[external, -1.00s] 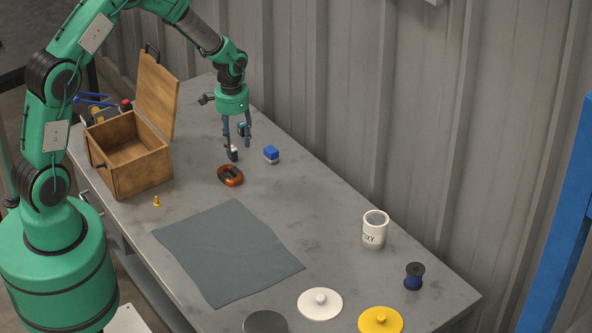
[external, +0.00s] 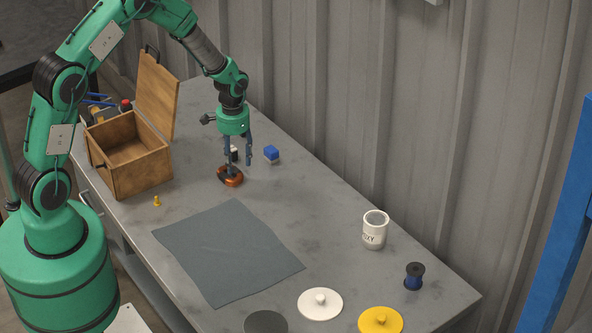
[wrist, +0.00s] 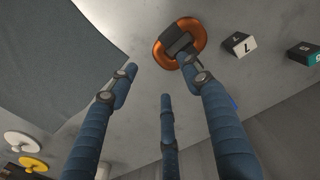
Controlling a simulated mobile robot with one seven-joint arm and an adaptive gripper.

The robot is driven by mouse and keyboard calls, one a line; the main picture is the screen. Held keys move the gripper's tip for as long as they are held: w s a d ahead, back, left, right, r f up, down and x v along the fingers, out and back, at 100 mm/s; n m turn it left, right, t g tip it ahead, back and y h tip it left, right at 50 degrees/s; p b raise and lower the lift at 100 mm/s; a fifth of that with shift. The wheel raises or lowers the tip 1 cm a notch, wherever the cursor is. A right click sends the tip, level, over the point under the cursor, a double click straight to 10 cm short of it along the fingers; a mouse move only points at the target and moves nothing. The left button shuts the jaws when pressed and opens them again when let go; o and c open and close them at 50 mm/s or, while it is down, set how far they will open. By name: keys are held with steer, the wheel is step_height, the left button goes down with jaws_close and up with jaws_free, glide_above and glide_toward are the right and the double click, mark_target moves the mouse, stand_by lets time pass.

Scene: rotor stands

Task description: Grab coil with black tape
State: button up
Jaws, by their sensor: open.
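The coil (external: 236,181) is an orange-copper ring with black tape on it, lying on the grey table in front of the wooden box's right side. In the wrist view the coil (wrist: 160,50) is at the top centre, its dark tape across the middle. My gripper (external: 239,168) points down just above the coil, fingers spread and nothing held. In the wrist view my gripper (wrist: 160,78) shows three blue fingers; the right fingertip overlaps the coil's lower edge. I cannot tell whether it touches. In the external view a finger hides part of the coil.
A dark grey mat (external: 228,252) lies in front. An open wooden box (external: 145,178) stands left.

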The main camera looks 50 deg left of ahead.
mark_target(238, 179)
steer(key=shift+f, duration=0.75)
steer(key=shift+f, duration=0.1)
steer(key=shift+w+d+f+b, duration=0.1)
steer(key=shift+f+b, duration=0.3)
steer(key=shift+f, duration=0.9)
steer(key=shift+w+f+b, duration=0.1)
steer(key=shift+f+b, duration=0.25)
steer(key=shift+f, duration=0.9)
jaws_close()
